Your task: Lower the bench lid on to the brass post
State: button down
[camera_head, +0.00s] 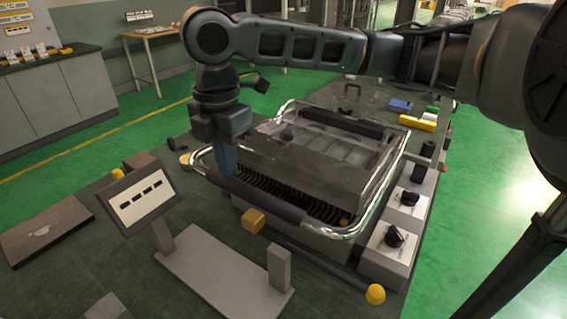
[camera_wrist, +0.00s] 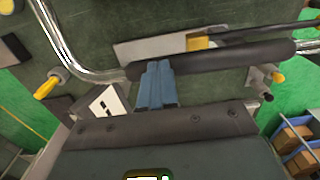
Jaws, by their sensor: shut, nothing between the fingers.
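The bench lid (camera_head: 315,152) is a dark, partly glassy plate above a ribbed dark bed, with a chrome tube frame around it. The frame's black grip bar (camera_head: 257,197) runs along the front; it also shows in the wrist view (camera_wrist: 235,58). My gripper (camera_head: 224,172) is shut and empty, pointing down at the left end of the grip. In the wrist view its blue fingertips (camera_wrist: 157,64) overlap the edge of the bar; contact is unclear. A brass-yellow block (camera_head: 253,220) stands just in front of the bar and is partly hidden in the wrist view (camera_wrist: 200,42). I cannot tell whether it is the post.
Knob boxes (camera_head: 391,240) line the right side. A grey stand with a slotted panel (camera_head: 141,200) is at front left. A rod with a yellow end (camera_head: 375,294) lies in front. A dark flat plate (camera_head: 46,233) lies far left. Blue and yellow blocks sit behind right.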

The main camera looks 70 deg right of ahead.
jog(key=shift+f+b, duration=1.05)
jog(key=shift+f, duration=0.65)
dwell(0.7)
jog(key=shift+r+p, duration=3.1)
jog(key=shift+r, duration=0.5)
jog(key=shift+s+f, duration=0.1)
